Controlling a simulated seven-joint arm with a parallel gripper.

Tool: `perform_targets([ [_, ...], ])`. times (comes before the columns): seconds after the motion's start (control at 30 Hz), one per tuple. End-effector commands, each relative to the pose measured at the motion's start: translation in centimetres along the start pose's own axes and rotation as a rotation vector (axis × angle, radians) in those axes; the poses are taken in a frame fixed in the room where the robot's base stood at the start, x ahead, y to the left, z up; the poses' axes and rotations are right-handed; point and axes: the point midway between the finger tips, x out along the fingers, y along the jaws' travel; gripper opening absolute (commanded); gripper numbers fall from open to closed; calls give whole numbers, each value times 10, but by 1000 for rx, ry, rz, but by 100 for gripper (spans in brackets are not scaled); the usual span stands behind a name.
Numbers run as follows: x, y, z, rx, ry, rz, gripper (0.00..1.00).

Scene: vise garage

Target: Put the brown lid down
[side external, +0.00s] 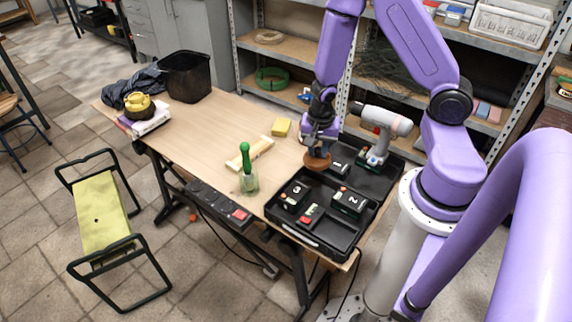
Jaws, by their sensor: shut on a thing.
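My gripper (319,146) points down above the far left edge of the black tray (284,213). It is shut on the brown lid (318,159), a small round reddish-brown piece at its fingertips. The fingers themselves are small and partly hidden in this view. I cannot tell whether the lid touches anything below it.
The tray holds several numbered battery-like blocks (295,194) and a drill (381,130). The middle of the wooden table (213,128) is clear.

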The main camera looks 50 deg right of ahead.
Motion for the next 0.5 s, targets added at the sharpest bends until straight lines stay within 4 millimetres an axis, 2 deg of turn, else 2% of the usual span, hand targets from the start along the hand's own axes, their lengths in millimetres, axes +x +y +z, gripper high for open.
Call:
perform_targets([
  [0.13,6,-8,-4,3,0,0,0],
  [0.5,31,-45,-32,2,-1,0,0],
])
